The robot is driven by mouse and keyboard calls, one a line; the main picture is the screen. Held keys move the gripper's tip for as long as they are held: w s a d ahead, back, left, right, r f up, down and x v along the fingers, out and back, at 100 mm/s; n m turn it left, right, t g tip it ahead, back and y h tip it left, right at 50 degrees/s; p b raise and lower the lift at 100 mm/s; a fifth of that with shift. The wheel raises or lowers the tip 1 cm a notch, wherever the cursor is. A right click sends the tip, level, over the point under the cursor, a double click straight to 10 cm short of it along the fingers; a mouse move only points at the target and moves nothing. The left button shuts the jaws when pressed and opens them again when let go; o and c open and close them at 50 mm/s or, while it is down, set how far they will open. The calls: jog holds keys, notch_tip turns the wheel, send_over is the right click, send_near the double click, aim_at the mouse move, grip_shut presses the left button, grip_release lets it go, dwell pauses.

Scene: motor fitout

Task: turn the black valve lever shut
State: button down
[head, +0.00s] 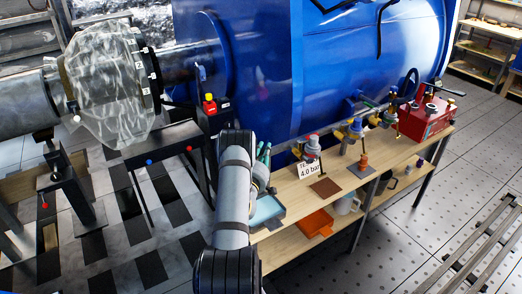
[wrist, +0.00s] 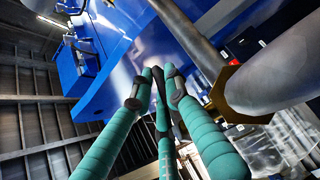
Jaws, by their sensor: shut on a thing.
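My gripper (head: 264,150) is partly hidden behind my arm in the head view, at the left end of the wooden bench near the blue machine. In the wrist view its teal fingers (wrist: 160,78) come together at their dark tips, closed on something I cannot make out. I cannot pick out the black valve lever for certain in either view. Several small valves and fittings (head: 312,146) line the lower side of the blue machine (head: 330,70), right of my gripper in the head view. The machine also fills the upper middle of the wrist view (wrist: 115,60).
The wooden bench (head: 297,200) holds a "4.0 bar" card (head: 309,170), a red box (head: 426,120) and an orange tray (head: 315,224) on its lower shelf. A grey pipe with a brass collar (wrist: 222,92) is close on the right in the wrist view.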

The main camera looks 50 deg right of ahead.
jog(key=c, duration=2)
grip_release()
jog(key=v, duration=1.2)
jog(key=shift+s, duration=0.1)
jog(key=shift+f, duration=0.1)
